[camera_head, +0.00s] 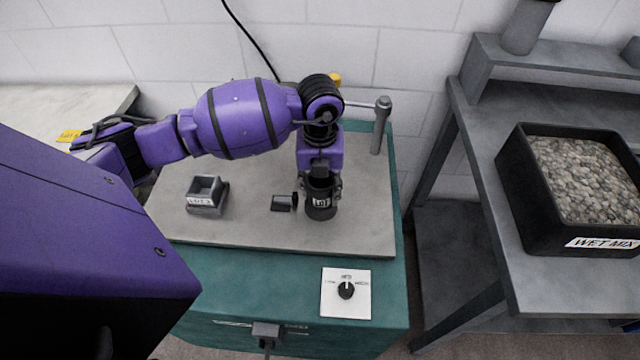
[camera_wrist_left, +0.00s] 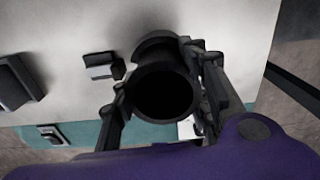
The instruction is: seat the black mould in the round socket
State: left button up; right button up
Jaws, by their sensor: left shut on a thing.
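The black mould (camera_head: 320,205) is a dark open-topped cylinder with a white label, upright over the right part of the grey bench top. My left gripper (camera_head: 320,184) points down and is shut on it, one finger on each side. In the left wrist view I look into the dark mouth of the mould (camera_wrist_left: 165,95) between the fingers (camera_wrist_left: 160,100). A dark grey curved rim (camera_wrist_left: 157,42), perhaps the round socket, shows just beyond it. The mould hides most of that rim, and I cannot tell whether the mould touches or enters it. My right gripper is not in view.
A square grey mould-like block (camera_head: 206,200) stands to the left on the bench top. A small dark block with a knob (camera_head: 284,203) sits close left of the mould. A metal post (camera_head: 380,125) rises behind right. A dial panel (camera_head: 346,293) is in front.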

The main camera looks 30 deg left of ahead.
pick_arm(q)
jog(key=shift+f, duration=0.15)
jog(key=o, duration=1.2)
notch_tip(320, 180, up, 12)
jog(key=shift+r, duration=0.2)
